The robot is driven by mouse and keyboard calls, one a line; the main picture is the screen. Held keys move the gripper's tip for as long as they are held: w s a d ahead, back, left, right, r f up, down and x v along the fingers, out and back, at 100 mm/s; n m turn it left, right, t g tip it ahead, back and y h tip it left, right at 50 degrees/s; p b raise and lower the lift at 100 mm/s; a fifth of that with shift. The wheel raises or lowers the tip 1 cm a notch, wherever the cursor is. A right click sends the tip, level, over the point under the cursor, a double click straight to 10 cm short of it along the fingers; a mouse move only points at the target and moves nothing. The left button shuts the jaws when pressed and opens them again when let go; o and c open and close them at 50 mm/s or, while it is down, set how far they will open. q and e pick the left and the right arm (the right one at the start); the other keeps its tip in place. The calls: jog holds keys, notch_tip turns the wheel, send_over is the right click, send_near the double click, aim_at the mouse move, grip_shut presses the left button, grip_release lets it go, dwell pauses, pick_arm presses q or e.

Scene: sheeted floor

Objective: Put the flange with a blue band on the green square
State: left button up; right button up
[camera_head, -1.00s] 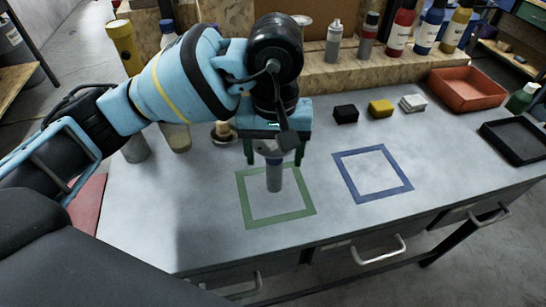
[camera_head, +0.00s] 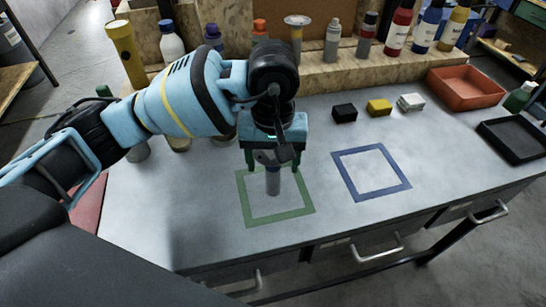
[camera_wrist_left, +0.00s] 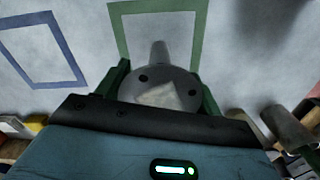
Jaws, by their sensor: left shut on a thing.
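My left gripper (camera_head: 272,168) is shut on a grey flange (camera_head: 273,183), with its narrow stem pointing down. The flange is over the inside of the green square (camera_head: 281,216), in the square's upper middle. I cannot tell whether the stem's end touches the table. In the left wrist view the flange's round disc with dark holes (camera_wrist_left: 155,87) sits between the green fingers of the gripper (camera_wrist_left: 163,92), and part of the green square (camera_wrist_left: 118,30) shows beyond. No blue band can be made out on it. My right gripper is not in view.
A blue square outline (camera_head: 371,173) lies to the right. Black (camera_head: 344,113), yellow (camera_head: 379,108) and white (camera_head: 411,102) blocks lie behind it. A red bin (camera_head: 467,90) and a black tray (camera_head: 516,141) are at the right. Several bottles stand on the wooden shelf (camera_head: 390,68).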

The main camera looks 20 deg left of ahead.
pick_arm(q)
jog(key=o, duration=1.1)
notch_tip(320, 180, up, 12)
jog(key=shift+r+p, duration=0.15)
jog(key=shift+p, duration=0.15)
